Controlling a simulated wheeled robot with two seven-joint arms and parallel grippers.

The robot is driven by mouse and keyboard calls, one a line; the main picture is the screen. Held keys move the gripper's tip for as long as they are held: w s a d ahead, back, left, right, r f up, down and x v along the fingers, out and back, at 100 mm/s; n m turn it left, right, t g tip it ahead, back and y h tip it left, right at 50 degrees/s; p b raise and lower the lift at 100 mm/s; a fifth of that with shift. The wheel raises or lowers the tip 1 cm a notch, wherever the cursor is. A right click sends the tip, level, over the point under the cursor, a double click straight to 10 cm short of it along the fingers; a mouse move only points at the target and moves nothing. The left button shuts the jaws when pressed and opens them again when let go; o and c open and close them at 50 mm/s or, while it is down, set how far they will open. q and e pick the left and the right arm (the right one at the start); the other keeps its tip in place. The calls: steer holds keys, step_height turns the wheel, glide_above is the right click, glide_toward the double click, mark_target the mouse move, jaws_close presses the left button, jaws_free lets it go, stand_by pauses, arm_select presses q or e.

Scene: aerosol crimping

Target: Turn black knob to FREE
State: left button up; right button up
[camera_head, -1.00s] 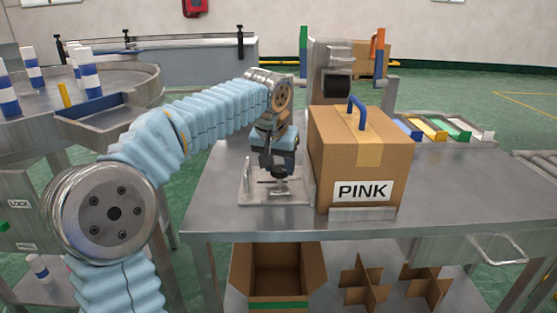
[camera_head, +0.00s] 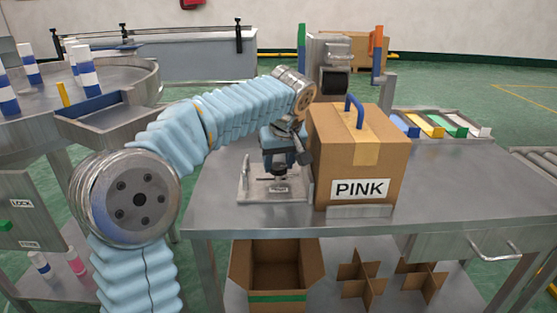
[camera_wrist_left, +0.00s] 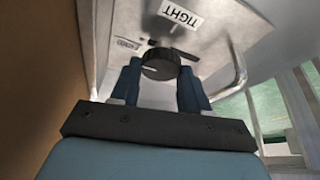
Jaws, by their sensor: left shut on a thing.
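The black knob (camera_wrist_left: 160,65) sits on a metal plate (camera_wrist_left: 215,35) in the left wrist view. A white line on the knob's top points left and slightly up in that view. A label reading TIGHT (camera_wrist_left: 181,14) lies beyond the knob, and a smaller label (camera_wrist_left: 127,44) is to its left, too small to read. My left gripper (camera_wrist_left: 161,84) has its two blue fingers on either side of the knob, shut on it. In the head view my left gripper (camera_head: 280,168) points down over the plate (camera_head: 246,194), hiding most of the knob. My right gripper is out of view.
A cardboard box marked PINK (camera_head: 362,155) with a blue handle stands just right of my gripper. A round table (camera_head: 30,110) with bottles stands at left.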

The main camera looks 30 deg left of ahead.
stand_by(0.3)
arm_select(q)
steer(key=o, duration=1.1)
steer(key=shift+c, duration=0.2)
steer(key=p+v, duration=0.1)
steer(key=v, duration=1.3)
steer(key=shift+f, duration=0.1)
